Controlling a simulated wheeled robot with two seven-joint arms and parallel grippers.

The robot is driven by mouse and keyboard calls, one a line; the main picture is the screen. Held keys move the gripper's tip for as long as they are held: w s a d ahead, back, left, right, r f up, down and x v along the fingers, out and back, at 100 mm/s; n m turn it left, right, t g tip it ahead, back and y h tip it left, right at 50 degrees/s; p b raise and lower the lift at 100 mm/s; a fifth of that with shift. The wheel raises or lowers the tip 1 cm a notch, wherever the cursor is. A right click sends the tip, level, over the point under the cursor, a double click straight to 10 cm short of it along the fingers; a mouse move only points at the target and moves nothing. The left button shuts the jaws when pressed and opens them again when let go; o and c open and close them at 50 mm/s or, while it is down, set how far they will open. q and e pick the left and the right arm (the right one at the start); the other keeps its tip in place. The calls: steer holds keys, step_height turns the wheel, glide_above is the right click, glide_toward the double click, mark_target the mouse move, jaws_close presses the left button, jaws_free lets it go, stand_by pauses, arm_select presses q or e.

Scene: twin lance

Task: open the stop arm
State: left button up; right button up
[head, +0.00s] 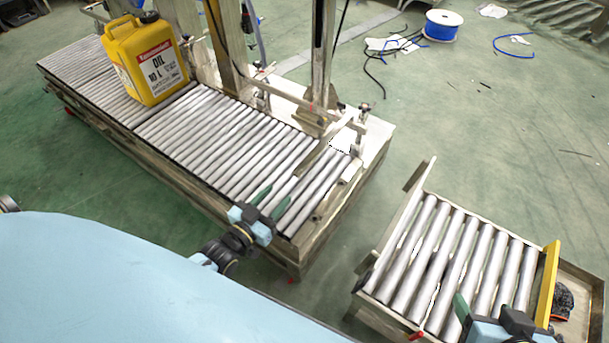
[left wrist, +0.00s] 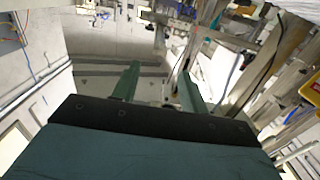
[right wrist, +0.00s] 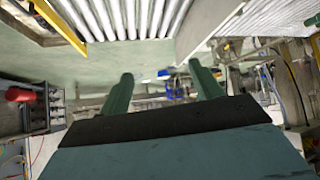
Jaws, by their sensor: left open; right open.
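A pale bar, which looks like the stop arm (head: 321,148), reaches over the rollers near the right end of the long conveyor (head: 215,140). I cannot tell for sure that it is the stop arm or how it is hinged. My left gripper (head: 270,202) is open and empty above the near edge of that conveyor, apart from the bar. Its two green fingers also show spread in the left wrist view (left wrist: 158,85). My right gripper (head: 490,318) is open at the near side of the short roller section. Its spread fingers show in the right wrist view (right wrist: 162,88).
A yellow oil canister (head: 150,62) stands upright on the long conveyor's left part. Upright posts (head: 322,50) rise behind the rollers. The short roller section (head: 450,250) has a yellow end plate (head: 547,285). A floor gap separates the conveyors. A blue cable spool (head: 441,27) lies behind.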

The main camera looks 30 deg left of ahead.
arm_select(q)
steer(key=b, duration=0.3)
glide_toward(304, 163)
steer(key=w, duration=0.3)
steer(key=shift+w+d+f, duration=0.3)
steer(key=shift+w+d, duration=0.05)
steer(key=w, duration=0.1)
steer(key=w+b, duration=0.1)
steer(key=w, duration=0.3)
steer(key=shift+w+d+b, duration=0.15)
steer(key=shift+d+b, duration=0.25)
steer(key=shift+w, duration=0.4)
arm_select(e)
steer(key=w+a+r+t+y, duration=0.2)
steer(key=r+t, duration=0.4)
steer(key=r, duration=0.3)
steer(key=w+a+r+t+y, duration=0.1)
steer(key=a+r+t+y, duration=0.1)
steer(key=r+t, duration=0.5)
steer(key=shift+w+a+r+n+y, duration=0.3)
steer(key=shift+w+r, duration=0.05)
steer(key=shift+r, duration=1.05)
arm_select(q)
jaws_close()
